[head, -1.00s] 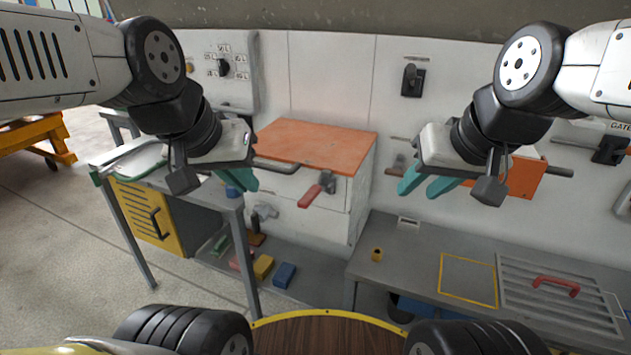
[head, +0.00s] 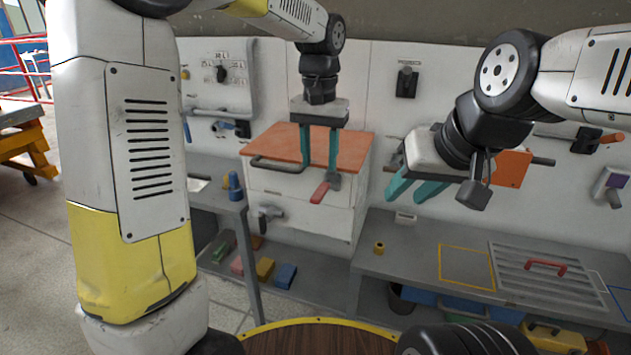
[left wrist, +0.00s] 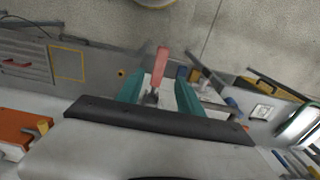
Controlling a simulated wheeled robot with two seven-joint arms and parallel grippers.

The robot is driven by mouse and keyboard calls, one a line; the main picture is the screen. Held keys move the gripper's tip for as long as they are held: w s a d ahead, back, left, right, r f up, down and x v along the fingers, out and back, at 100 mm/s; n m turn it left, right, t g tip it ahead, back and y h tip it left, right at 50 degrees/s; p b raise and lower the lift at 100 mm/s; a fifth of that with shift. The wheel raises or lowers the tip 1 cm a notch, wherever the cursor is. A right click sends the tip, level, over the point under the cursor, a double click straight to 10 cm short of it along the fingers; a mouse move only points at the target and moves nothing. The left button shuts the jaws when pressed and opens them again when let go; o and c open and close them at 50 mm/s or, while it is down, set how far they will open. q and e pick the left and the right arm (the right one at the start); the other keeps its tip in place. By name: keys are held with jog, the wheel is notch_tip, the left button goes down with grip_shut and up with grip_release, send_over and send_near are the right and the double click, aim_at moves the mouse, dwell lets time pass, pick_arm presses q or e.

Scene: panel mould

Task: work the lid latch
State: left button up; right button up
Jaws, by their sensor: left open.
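The lid latch (head: 321,192) is a red-handled lever on a grey mount at the front right of the orange lid (head: 270,143). The lid looks closed on a white box (head: 320,212). My left gripper (head: 319,166) is open, its teal fingers pointing down over the lid's front edge, just above the latch. In the left wrist view the red handle (left wrist: 162,60) shows between and beyond the two fingertips (left wrist: 160,80); I cannot tell whether they touch it. My right gripper (head: 404,196) is open and empty, in the air to the right of the box.
A grey handle bar (head: 277,165) runs along the lid's front left. A grey bench (head: 400,255) with a slatted panel (head: 550,272) stands at right. A blue cone-like piece (head: 235,187) stands on the left table. Wall switches (head: 406,82) are behind.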

aim_at(320, 191)
pick_arm(q)
notch_tip(320, 191, down, 8)
jog(key=shift+r, duration=0.1)
dwell(0.4)
grip_shut()
dwell(1.3)
